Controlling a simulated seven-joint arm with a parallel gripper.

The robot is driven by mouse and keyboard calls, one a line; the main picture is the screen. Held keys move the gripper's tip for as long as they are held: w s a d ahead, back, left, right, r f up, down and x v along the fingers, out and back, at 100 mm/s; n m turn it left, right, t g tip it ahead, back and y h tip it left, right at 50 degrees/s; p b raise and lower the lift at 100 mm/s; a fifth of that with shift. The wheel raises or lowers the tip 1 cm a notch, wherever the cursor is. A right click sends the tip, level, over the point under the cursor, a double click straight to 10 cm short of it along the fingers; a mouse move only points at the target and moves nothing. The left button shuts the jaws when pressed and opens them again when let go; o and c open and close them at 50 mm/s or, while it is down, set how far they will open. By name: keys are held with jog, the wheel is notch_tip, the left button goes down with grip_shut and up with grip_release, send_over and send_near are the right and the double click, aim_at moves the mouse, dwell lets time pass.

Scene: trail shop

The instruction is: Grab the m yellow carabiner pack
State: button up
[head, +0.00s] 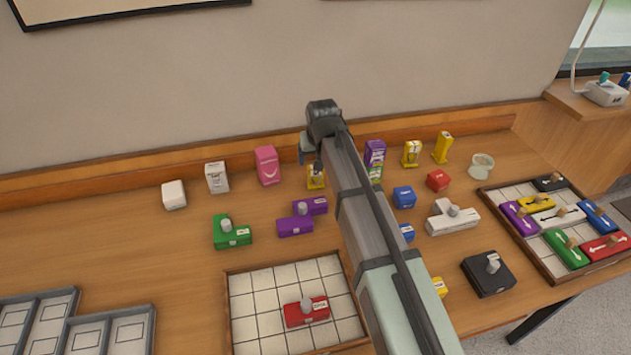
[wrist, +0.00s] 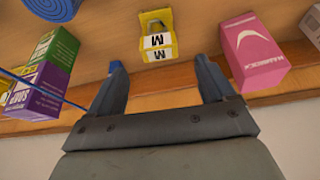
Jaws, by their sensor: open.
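The yellow carabiner pack marked M (wrist: 157,48) stands beyond my fingertips in the wrist view, centred between them. In the head view it is a yellow pack (head: 315,178) at the back of the table, partly hidden by my arm. My gripper (wrist: 160,66) is open and empty, its two dark fingers spread wider than the pack and apart from it. In the head view my gripper (head: 307,151) is above and close to the pack. Two other yellow packs, one upright (head: 411,154) and one taller (head: 442,148), stand farther right; their labels are too small to read.
A pink box (head: 267,165) stands left of the pack. A purple and green box stack (head: 374,155) stands to its right. A wooden ledge (head: 240,151) runs behind. Purple blocks (head: 296,226) lie in front. A gridded tray (head: 262,304) holds a red block.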

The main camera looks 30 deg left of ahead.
aim_at(316, 176)
jog(key=shift+x, duration=4.15)
jog(key=shift+s, duration=0.1)
jog(key=c, duration=1.1)
jog(key=shift+r, duration=0.1)
